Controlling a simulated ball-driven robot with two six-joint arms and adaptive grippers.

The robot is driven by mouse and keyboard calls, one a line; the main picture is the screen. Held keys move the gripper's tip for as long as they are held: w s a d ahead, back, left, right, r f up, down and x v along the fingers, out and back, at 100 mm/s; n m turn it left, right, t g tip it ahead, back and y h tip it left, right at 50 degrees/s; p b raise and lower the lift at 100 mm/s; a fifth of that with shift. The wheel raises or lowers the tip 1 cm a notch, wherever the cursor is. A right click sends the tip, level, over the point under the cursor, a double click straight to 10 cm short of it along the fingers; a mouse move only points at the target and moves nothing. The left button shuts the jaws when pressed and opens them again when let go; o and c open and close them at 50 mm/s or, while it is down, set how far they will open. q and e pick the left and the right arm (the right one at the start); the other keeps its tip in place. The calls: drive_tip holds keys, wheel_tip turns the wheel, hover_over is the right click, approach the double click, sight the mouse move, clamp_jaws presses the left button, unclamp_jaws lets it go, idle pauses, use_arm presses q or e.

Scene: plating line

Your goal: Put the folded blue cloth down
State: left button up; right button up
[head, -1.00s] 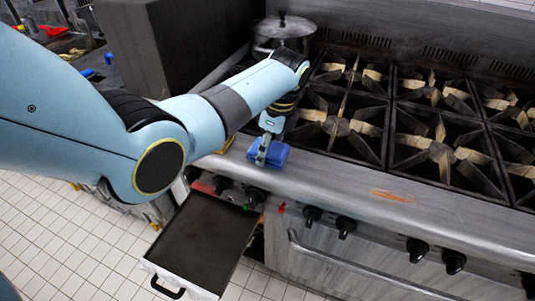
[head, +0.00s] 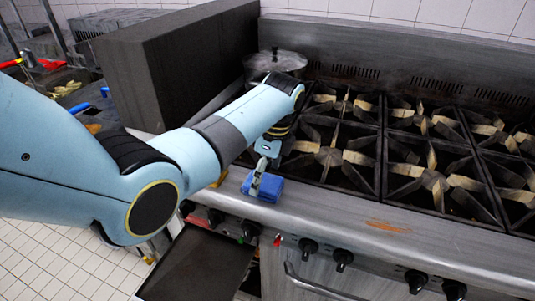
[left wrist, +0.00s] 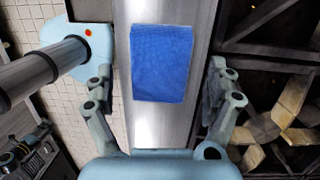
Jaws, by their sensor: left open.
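The folded blue cloth (head: 263,187) lies on the steel front ledge of the stove (head: 330,205). In the left wrist view the cloth (left wrist: 162,63) lies flat on the steel strip, between and beyond my open fingers. My left gripper (head: 258,172) is over the ledge at the cloth. In the left wrist view its fingers (left wrist: 160,100) are spread wide, with a gap on both sides of the cloth. My right gripper is not in view.
Black burner grates (head: 335,155) spread to the right of the cloth. A lidded steel pot (head: 275,64) stands behind my left arm. An open drawer-like tray (head: 200,262) sticks out below the ledge. Knobs (head: 342,258) line the stove front. The ledge to the right is clear.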

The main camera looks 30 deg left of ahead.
sight(270, 181)
use_arm(q)
wheel_tip(270, 181, up, 10)
drive_tip(key=d, duration=0.1)
drive_tip(key=shift+w+d+f, duration=0.25)
drive_tip(key=shift+w, duration=0.15)
drive_tip(key=shift+f, duration=0.1)
